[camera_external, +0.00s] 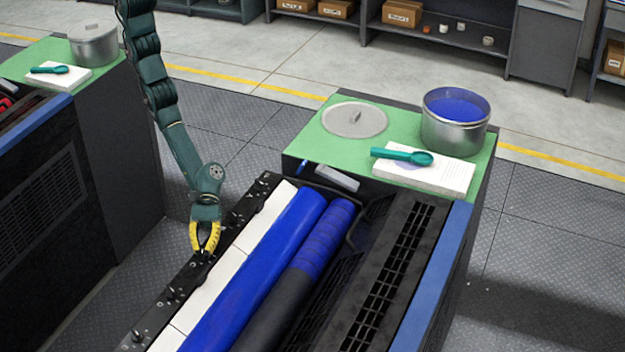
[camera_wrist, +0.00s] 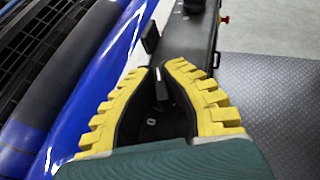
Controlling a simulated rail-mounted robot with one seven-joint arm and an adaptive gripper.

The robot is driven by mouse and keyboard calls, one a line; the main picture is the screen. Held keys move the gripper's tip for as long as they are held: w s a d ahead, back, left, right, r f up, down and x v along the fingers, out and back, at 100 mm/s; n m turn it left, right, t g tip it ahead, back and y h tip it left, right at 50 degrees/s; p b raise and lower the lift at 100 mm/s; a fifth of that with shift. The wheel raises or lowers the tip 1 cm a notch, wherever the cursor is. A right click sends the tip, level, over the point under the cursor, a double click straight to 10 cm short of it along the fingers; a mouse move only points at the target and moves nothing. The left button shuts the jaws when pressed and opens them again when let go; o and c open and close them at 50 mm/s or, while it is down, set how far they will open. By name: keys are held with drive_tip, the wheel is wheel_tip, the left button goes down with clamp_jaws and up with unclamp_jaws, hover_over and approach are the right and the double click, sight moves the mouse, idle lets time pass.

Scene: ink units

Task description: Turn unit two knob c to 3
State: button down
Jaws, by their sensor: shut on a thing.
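My gripper (camera_external: 205,250) has yellow fingers and reaches down to the black knob rail (camera_external: 232,228) along the left side of the ink unit. Its fingertips are closed around a small dark knob, which the fingers mostly hide in the external view. In the wrist view my gripper (camera_wrist: 164,68) shows the knob (camera_wrist: 160,88) between its fingers. A white "0" mark (camera_wrist: 152,122) is on the rail beside the knob. The knob's letter and its exact setting cannot be read. Several other knobs, such as one near the front (camera_external: 138,335), stand along the rail.
A blue roller (camera_external: 262,262) and white strip (camera_external: 215,285) run alongside the rail. The green top (camera_external: 310,145) holds a lid (camera_external: 355,119), an ink pot (camera_external: 455,132), and a teal spoon (camera_external: 402,155) on white paper. Another unit (camera_external: 110,150) stands left across an aisle.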

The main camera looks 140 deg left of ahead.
drive_tip(key=shift+m+g+h+b, duration=0.4)
drive_tip(key=shift+m+g+h, duration=0.3)
drive_tip(key=shift+m+g, duration=0.15)
drive_tip(key=c, duration=1.1)
unclamp_jaws()
drive_tip(key=shift+d, duration=0.1)
drive_tip(key=shift+c, duration=0.2)
drive_tip(key=v, duration=1.2)
